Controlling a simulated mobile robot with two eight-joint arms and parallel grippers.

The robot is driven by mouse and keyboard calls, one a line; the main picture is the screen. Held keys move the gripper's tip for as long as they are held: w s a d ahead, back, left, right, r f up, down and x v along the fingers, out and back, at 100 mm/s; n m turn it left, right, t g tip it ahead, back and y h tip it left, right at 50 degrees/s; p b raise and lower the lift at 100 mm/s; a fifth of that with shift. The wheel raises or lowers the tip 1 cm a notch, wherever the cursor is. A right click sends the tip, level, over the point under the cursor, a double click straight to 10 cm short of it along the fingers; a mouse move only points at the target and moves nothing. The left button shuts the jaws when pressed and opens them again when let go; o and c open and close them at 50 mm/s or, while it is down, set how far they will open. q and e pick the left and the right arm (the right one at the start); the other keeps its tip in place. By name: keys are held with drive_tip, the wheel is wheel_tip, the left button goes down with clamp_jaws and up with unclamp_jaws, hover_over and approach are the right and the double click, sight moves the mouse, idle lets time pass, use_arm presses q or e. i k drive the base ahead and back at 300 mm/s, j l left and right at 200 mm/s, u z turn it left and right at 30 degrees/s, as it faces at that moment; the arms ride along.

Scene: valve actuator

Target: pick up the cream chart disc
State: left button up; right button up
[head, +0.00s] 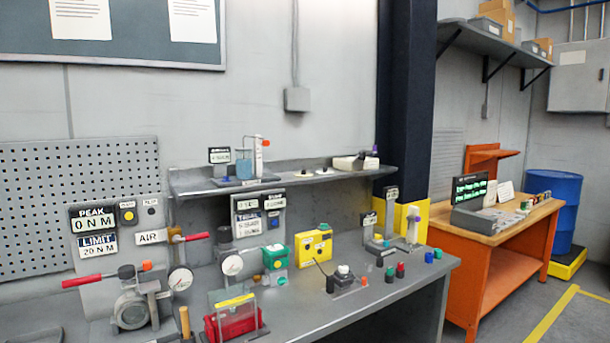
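I cannot make out a clear cream chart disc in the head view. A pale cream, low object (346,163) lies at the right end of the grey wall shelf (215,186); it is too small to tell whether it is a disc or a box. Neither of my grippers is in view.
The grey bench (400,300) below the shelf carries gauges, a red box (236,321), a green unit (276,257), a yellow box (313,245) and several coloured knobs. An orange workbench (520,262) with a console stands at the right, a blue drum (562,205) behind it.

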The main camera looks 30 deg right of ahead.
sight(302, 174)
drive_tip(key=i+l, duration=0.15)
drive_tip(key=l, duration=0.3)
drive_tip(key=i+l+u, duration=0.1)
drive_tip(key=l, duration=0.35)
drive_tip(key=i+l, duration=0.15)
drive_tip(key=l, duration=0.3)
drive_tip(key=i+l, duration=0.15)
drive_tip(key=l, duration=0.35)
drive_tip(key=i+l+u, duration=0.1)
drive_tip(key=l, duration=0.35)
drive_tip(key=i+l, duration=0.15)
drive_tip(key=l, duration=0.35)
drive_tip(key=i+l, duration=0.1)
drive_tip(key=l, duration=0.35)
drive_tip(key=u, duration=0.05)
